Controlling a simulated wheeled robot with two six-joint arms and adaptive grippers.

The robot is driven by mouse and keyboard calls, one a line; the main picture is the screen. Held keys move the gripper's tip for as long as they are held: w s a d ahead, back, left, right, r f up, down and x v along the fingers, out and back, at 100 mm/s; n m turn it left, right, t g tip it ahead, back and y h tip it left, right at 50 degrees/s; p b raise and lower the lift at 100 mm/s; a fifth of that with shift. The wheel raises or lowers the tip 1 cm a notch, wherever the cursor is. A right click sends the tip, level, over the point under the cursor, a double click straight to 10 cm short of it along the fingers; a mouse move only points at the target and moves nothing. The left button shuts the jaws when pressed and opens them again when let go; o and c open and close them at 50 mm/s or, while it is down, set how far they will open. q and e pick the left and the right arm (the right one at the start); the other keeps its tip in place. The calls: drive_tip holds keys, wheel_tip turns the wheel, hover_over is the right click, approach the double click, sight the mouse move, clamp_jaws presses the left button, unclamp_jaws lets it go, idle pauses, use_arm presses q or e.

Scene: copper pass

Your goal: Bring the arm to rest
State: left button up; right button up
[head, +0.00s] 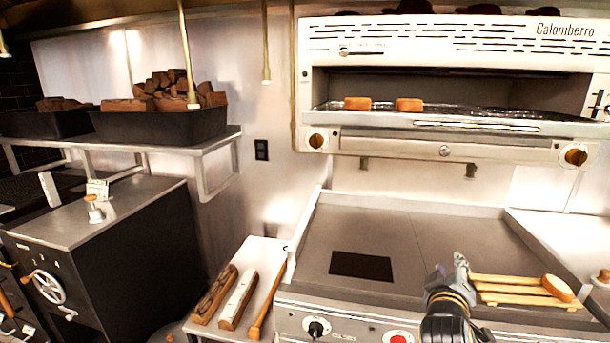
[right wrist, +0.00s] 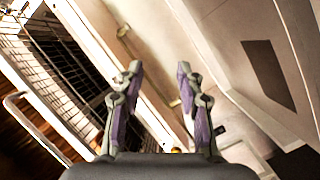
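My right gripper (head: 449,267) is above the front right part of the flat griddle (head: 345,225) in the head view. In the right wrist view its two fingers (right wrist: 158,76) stand apart with nothing between them. A wooden slatted rack (head: 515,291) is just right of the gripper, with a slice of bread (head: 557,288) on its right end. The gripper overlaps the rack's left end in the picture; I cannot tell whether they touch. My left gripper is not in view.
A wall grill (head: 445,147) with two pieces of bread (head: 357,104) (head: 409,105) hangs above the griddle. A dark plate (head: 361,266) lies on the griddle. A side shelf (head: 262,262) holds wooden-looking pieces at the left. The griddle's middle is mostly clear.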

drive_tip(key=s+a+f+m+g+y, duration=0.1)
drive_tip(key=s+a+f+g+y, duration=0.2)
drive_tip(key=s+f, duration=0.55)
drive_tip(key=s+a+f+m+g+y, duration=0.1)
drive_tip(key=s+a+f+g+y, duration=0.2)
drive_tip(key=s+f, duration=0.6)
drive_tip(key=s+a+f+m+g+y, duration=0.2)
drive_tip(key=s+a+f+g, duration=0.15)
drive_tip(key=s+f, duration=0.55)
drive_tip(key=d+f+g, duration=0.1)
drive_tip(key=d+f, duration=0.1)
drive_tip(key=f, duration=1.1)
drive_tip(key=d+f+g, duration=0.1)
drive_tip(key=d+f, duration=0.1)
drive_tip(key=f, duration=1.2)
drive_tip(key=s+f+g, duration=0.1)
drive_tip(key=s+f, duration=1.5)
drive_tip(key=s, duration=0.3)
drive_tip(key=shift+d+f, duration=0.2)
drive_tip(key=shift+d, duration=0.25)
